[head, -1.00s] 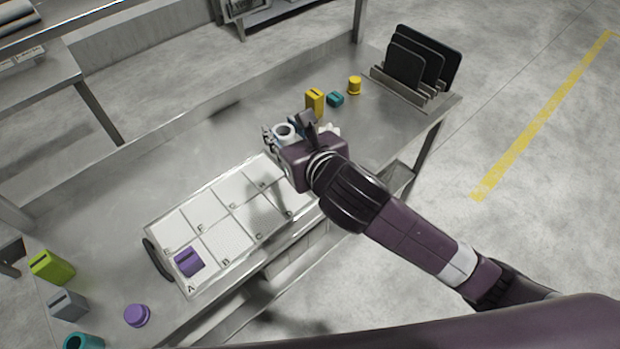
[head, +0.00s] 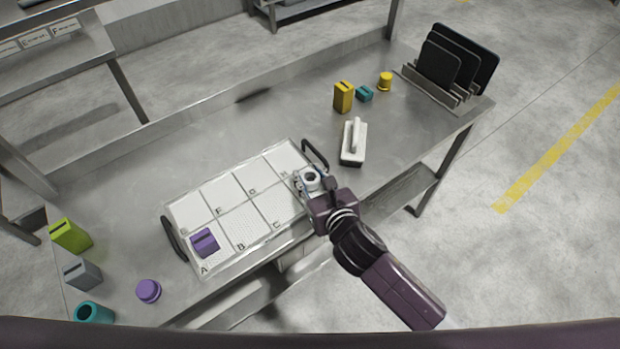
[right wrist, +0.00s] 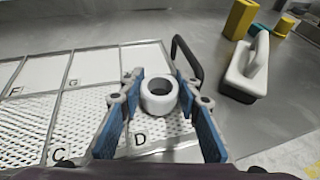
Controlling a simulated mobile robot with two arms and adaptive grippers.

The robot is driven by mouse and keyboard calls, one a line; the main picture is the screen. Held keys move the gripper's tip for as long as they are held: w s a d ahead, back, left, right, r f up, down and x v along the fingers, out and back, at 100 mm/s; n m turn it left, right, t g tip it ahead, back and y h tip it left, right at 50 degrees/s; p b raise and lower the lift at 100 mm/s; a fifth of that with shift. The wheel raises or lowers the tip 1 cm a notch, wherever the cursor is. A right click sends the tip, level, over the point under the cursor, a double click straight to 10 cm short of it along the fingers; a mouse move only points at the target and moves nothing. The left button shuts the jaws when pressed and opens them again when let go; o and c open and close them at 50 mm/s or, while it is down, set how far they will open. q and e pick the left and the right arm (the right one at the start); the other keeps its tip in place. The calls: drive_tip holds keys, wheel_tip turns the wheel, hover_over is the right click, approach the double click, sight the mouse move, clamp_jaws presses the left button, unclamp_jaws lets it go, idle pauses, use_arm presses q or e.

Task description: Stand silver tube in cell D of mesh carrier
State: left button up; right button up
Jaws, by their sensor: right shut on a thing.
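The silver tube (head: 312,178) is upright in my right gripper (head: 309,185), its round open end facing up. In the right wrist view the tube (right wrist: 158,92) sits between the blue finger pads, above or in cell D; I cannot tell whether its base touches the floor. The mesh carrier (head: 166,213) lies on the steel table, with lettered cells in two rows. Cell D (right wrist: 140,140) is at its right end in the near row, partly hidden by the gripper. A purple slotted block (head: 205,242) stands in cell A. My left gripper is not in view.
A white-handled brush (head: 353,142) lies just right of the carrier, near its black handle (head: 315,154). Yellow and teal pieces (head: 344,97) stand behind it. A rack of black panels (head: 450,65) is at back right. Green, grey, teal and purple pieces (head: 68,234) stand at left.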

drive_tip(key=shift+f, duration=0.45)
drive_tip(key=o, duration=0.9)
drive_tip(key=shift+f, duration=0.15)
drive_tip(key=shift+r, duration=0.2)
drive_tip(key=v, duration=1.2)
